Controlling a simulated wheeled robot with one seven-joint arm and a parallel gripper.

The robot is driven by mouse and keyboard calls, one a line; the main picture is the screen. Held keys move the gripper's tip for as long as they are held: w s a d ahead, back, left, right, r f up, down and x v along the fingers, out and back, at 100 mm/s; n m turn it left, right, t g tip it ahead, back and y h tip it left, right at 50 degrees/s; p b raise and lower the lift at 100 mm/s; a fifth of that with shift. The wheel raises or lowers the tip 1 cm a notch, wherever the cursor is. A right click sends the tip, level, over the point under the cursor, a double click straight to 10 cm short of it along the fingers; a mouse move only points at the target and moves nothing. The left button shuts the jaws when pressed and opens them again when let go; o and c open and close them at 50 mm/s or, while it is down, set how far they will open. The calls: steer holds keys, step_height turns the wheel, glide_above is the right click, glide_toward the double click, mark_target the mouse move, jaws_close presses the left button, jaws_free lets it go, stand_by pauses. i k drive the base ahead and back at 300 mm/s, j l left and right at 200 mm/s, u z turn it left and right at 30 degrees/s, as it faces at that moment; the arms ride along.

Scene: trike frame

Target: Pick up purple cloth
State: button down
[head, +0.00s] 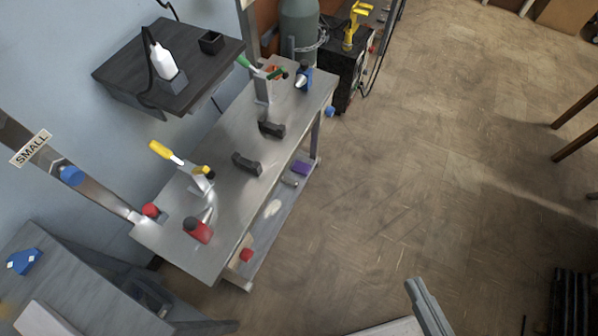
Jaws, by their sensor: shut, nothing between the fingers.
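A small purple thing (299,168), which looks like the purple cloth, lies on the lower shelf of the metal workbench, near its far right end. It is small in the head view, and its folds cannot be made out. The bench top partly overhangs this shelf. I cannot make out my gripper in the head view, and nothing is seen touching the purple thing.
The metal workbench (217,228) carries clamps and dark blocks. Its lower shelf (275,222) also holds a red piece (246,255) and a grey cylinder (290,181). A grey bar (428,308) stands at the bottom. The wooden floor (400,180) is mostly clear.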

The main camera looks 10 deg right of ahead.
mark_target(301, 168)
steer(key=i+l+u, duration=0.5)
steer(key=i+l, duration=0.95)
steer(key=i, duration=0.25)
